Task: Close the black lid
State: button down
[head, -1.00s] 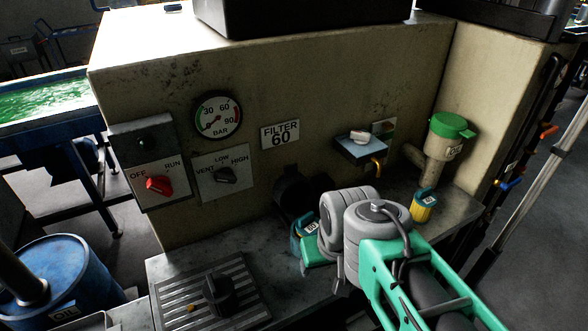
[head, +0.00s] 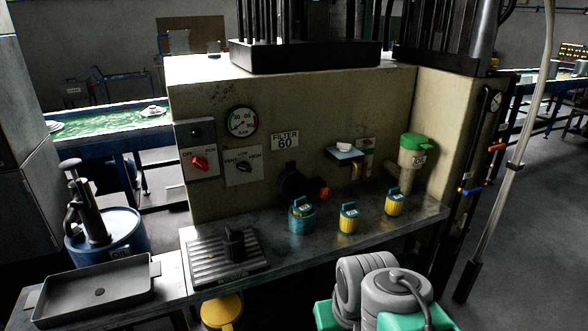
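A black round fitting (head: 291,183) sits low on the beige wall of the machine, below the FILTER 60 plate (head: 285,140). It seems to be where the black lid is, but it is dark and small, and I cannot tell the lid from its housing or how far open it stands. A small orange-red part (head: 324,193) shows just right of it. My arm's grey and green links fill the bottom right of the head view. My gripper is not in view.
A teal canister (head: 302,217) and two yellow canisters (head: 348,218) (head: 396,203) stand on the metal ledge below the fitting. A black knob (head: 233,242) rises from a ribbed plate at the ledge's left. A green-capped oil filler (head: 417,155) is at right.

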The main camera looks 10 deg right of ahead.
aim_at(292, 183)
jog(key=z, duration=0.65)
jog(key=i, duration=1.3)
jog(key=u, duration=0.4)
